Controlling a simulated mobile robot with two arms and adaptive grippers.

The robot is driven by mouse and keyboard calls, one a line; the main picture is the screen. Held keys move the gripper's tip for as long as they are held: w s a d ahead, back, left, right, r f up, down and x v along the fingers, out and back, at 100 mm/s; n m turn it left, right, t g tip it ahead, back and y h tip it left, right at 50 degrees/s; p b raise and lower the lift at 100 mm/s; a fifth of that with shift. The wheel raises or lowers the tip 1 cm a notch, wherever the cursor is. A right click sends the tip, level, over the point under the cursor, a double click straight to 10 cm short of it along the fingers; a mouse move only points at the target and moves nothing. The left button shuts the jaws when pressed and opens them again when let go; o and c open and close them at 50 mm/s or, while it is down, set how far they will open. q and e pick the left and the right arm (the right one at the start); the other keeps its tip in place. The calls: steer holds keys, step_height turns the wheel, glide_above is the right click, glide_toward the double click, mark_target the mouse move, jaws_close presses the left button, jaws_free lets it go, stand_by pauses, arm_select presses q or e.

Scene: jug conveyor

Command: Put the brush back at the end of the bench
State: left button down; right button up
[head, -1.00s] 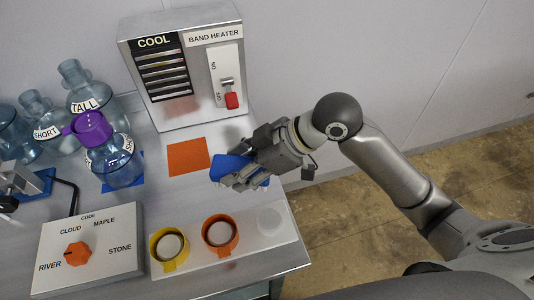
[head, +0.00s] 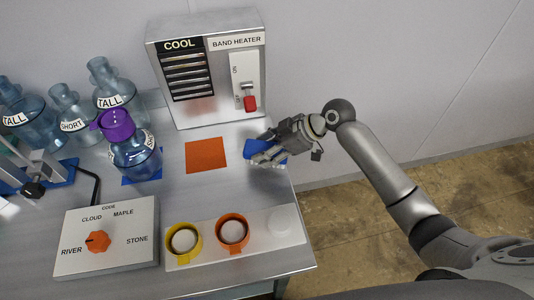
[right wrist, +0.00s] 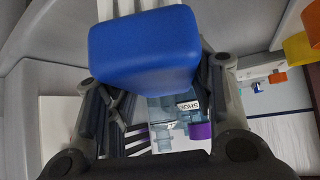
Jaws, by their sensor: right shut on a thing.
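The brush, with a smooth blue body (head: 258,148), is at the right end of the bench (head: 205,205), just right of the orange square. My right gripper (head: 268,155) is shut on it, reaching in from the right. In the right wrist view the blue body (right wrist: 145,48) fills the space between the fingertips and hides what lies behind it. I cannot tell whether the brush touches the bench top. My left gripper is not in view.
The band heater box (head: 208,70) stands close behind the gripper. An orange square (head: 206,155) lies left of it. A tray with yellow (head: 183,240) and orange (head: 232,232) rings is in front. A code box (head: 107,240) and several blue jugs (head: 136,160) stand left.

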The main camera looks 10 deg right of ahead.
step_height(320, 180, down, 2)
steer(key=shift+f+p, duration=0.1)
steer(key=shift+p, duration=0.65)
steer(key=shift+f, duration=0.5)
steer(key=shift+f, duration=0.1)
steer(key=o, duration=1.1)
steer(key=b+v, duration=0.2)
steer(key=v, duration=0.9)
steer(key=shift+w+d+b, duration=0.1)
steer(key=shift+b, duration=0.2)
steer(key=shift+d+r, duration=0.3)
steer(key=shift+r, duration=0.15)
